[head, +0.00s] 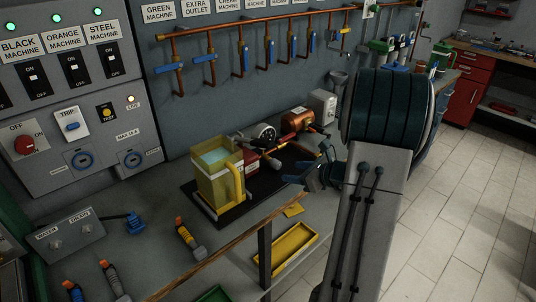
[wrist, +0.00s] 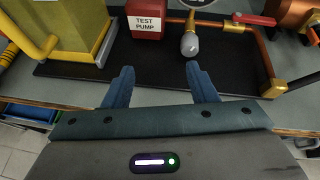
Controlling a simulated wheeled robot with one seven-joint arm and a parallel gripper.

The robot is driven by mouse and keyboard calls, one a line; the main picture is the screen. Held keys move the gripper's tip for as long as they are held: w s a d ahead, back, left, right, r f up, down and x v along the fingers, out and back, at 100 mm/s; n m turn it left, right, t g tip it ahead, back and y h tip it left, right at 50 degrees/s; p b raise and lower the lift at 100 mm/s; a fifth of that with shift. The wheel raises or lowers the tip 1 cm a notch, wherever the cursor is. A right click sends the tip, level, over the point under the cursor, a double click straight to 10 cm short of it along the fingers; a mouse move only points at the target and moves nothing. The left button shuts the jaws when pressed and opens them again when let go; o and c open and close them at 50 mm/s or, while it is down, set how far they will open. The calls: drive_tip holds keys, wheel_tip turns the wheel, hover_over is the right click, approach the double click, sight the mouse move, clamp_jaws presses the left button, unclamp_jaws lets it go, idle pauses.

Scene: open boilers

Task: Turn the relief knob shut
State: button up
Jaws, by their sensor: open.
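A rounded grey knob (wrist: 189,44) hangs from a brass pipe on the test rig in the wrist view; no label on it is legible. A red box marked TEST PUMP (wrist: 147,24) stands left of it. My gripper (wrist: 160,72) is open and empty, its two blue fingers apart and pointing at the rig. The knob lies beyond the fingertips, ahead of the right finger and not touching it.
A red lever (wrist: 254,19) is on the pipe right of the knob. A yellow tank (head: 217,178) of water stands on the rig's left. A copper cylinder (head: 297,120) is behind. A yellow tray (head: 294,247) lies below the bench edge.

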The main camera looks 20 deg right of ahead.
sight(279, 163)
drive_tip(key=d, duration=0.1)
drive_tip(key=w+d+m, duration=0.1)
drive_tip(key=d+f+m+t+h, duration=0.1)
drive_tip(key=shift+w+d, duration=0.15)
drive_tip(key=shift+d, duration=0.25)
drive_tip(key=shift+w+f+m, duration=0.1)
drive_tip(key=shift+w+m, duration=0.2)
drive_tip(key=p+x, duration=0.2)
drive_tip(key=x, duration=1.1)
drive_tip(key=shift+w+a, duration=0.15)
drive_tip(key=shift+w, duration=0.05)
drive_tip(key=c, duration=1)
drive_tip(key=shift+o, duration=0.2)
